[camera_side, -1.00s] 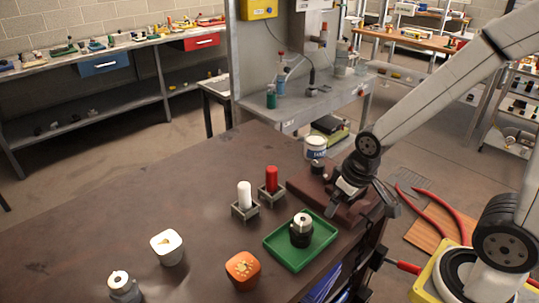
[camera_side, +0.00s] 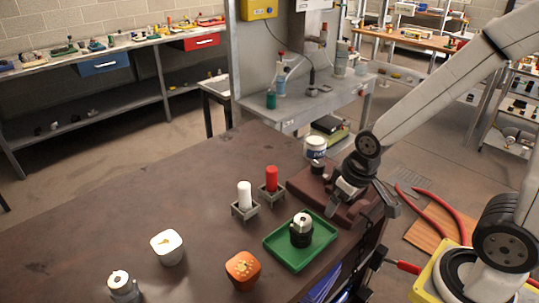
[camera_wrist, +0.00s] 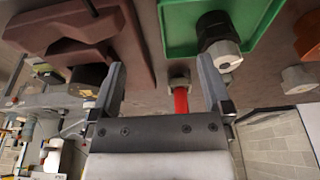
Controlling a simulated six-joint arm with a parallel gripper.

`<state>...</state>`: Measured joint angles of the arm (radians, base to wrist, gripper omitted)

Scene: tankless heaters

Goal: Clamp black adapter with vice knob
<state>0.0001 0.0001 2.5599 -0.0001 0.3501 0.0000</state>
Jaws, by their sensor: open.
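The black adapter (camera_side: 317,168) is a short dark cylinder at the far left end of the brown vice (camera_side: 312,187). In the wrist view the adapter (camera_wrist: 88,76) appears beside the brown vice body (camera_wrist: 85,28), just left of my left finger. Whether the vice jaws touch it is unclear. My gripper (camera_side: 343,194) is over the vice, right of the adapter. Its fingers (camera_wrist: 163,88) are spread apart with nothing held between them. I cannot make out the vice knob for certain; my arm and gripper cover part of the vice.
A green tray (camera_side: 275,248) holding a black part with a white top (camera_side: 301,230) lies in front of the vice. Red (camera_side: 271,179) and white (camera_side: 244,195) cylinders stand in holders to the left. A white tub (camera_side: 315,147) stands behind. The table's left side is mostly clear.

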